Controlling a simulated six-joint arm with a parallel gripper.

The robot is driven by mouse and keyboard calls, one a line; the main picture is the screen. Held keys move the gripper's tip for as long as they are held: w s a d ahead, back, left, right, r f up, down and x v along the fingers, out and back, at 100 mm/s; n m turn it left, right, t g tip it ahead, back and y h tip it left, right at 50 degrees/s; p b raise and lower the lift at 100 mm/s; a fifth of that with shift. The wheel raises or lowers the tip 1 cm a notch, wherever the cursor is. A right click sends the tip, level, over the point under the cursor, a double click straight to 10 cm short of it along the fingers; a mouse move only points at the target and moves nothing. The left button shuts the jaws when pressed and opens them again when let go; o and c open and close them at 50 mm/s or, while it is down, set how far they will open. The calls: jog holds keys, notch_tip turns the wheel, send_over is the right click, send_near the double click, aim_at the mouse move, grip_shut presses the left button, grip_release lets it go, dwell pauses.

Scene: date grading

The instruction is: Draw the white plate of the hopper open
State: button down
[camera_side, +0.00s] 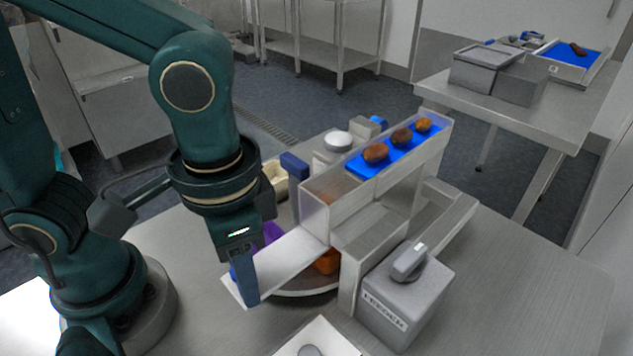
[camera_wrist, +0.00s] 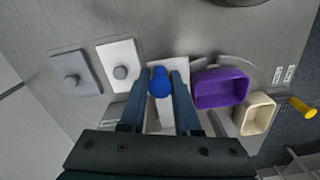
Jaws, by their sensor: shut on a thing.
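The white plate (camera_side: 290,262) juts out to the left from the low end of the hopper (camera_side: 342,200) in the side view. Its blue knob (camera_wrist: 160,82) stands between my fingers in the wrist view. My gripper (camera_side: 243,285) is shut on this knob at the plate's outer end; a finger hides most of the knob in the side view. The plate (camera_wrist: 181,64) also shows beneath my fingers in the wrist view. Several brown dates (camera_side: 376,153) lie in the hopper's blue-lined channel (camera_side: 362,170). How far the plate is drawn out inside the hopper cannot be seen.
A grey box with a lever (camera_side: 405,305) stands right of the hopper. A purple tub (camera_wrist: 221,88) and a cream tub (camera_wrist: 255,114) stand beside the plate. An orange thing (camera_side: 327,262) shows under the plate. Two square knobbed plates (camera_wrist: 121,67) lie on the bench nearby.

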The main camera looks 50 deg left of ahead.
jog(key=shift+s, duration=1.3)
jog(key=c, duration=0.8)
grip_release()
jog(key=shift+o, duration=0.2)
jog(key=shift+r, duration=0.1)
jog(key=shift+r, duration=2.5)
